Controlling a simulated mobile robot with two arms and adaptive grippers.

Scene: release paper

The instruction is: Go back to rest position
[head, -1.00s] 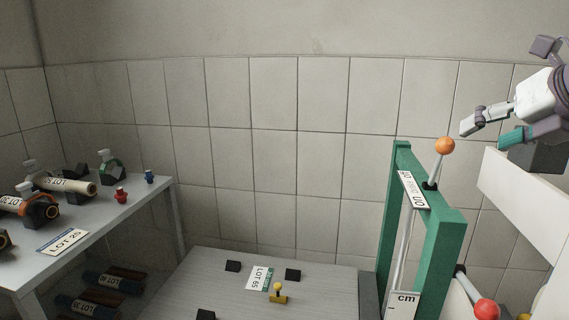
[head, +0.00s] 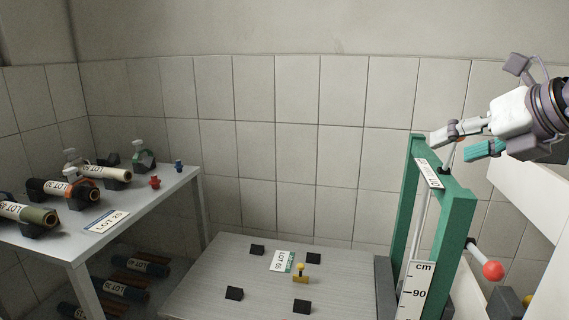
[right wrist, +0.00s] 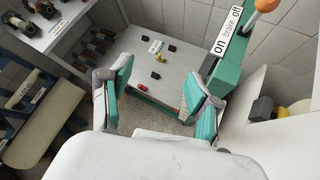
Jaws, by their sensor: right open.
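My right gripper (head: 453,146) is at the upper right of the head view, in front of the top of the green frame (head: 459,210). Its two teal-padded fingers are apart with nothing between them. In the right wrist view my right gripper (right wrist: 158,72) also shows open and empty, above the grey platform (right wrist: 175,45). The lever's orange ball (right wrist: 266,5) shows at the top right there; in the head view the gripper mostly hides it. My left gripper is in neither view.
The low platform (head: 215,262) bears black blocks, a label and a small yellow-knobbed piece (head: 300,273). A red-ball lever (head: 493,270) sticks out at right. The tiled wall's middle is clear.

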